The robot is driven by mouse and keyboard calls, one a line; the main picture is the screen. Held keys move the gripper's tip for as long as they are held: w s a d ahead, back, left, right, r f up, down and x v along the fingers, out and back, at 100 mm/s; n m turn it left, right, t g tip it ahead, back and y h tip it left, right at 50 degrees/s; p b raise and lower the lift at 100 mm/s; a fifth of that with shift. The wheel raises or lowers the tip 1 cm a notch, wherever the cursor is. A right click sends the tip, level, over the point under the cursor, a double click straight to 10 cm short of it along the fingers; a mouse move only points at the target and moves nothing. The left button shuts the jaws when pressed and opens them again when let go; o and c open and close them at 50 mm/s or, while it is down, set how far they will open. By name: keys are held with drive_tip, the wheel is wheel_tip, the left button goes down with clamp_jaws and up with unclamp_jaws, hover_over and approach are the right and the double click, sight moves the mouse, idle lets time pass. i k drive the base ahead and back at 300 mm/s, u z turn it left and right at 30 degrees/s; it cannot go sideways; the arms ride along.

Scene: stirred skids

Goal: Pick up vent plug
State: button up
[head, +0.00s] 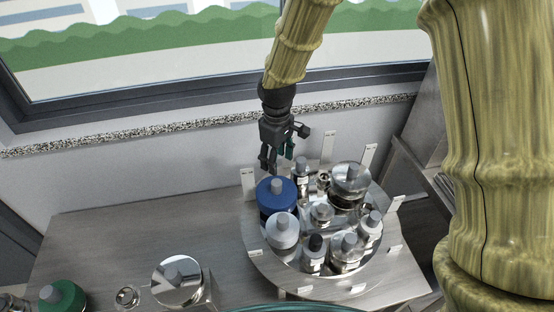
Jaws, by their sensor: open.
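My gripper (277,160) is open and empty, pointing down above the back left of a round metal tray (257,240). A blue-topped vessel (268,196) with a grey knob stands on the tray just below it. A small grey-capped bottle (302,166) is close to the right of the fingers. I cannot tell which thing is the vent plug; grey knobs or plugs top several vessels. The gap between fingers and vessels is hard to judge in this single view.
The tray is crowded with a white vessel (282,231), a dark-capped bottle (315,255) and a large silver vessel (350,184). Upright tabs (328,147) ring its edge. A silver-topped vessel (181,281) and green vessel (67,297) stand at left.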

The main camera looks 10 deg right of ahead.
sight(369, 227)
drive_tip(key=z, duration=1.3)
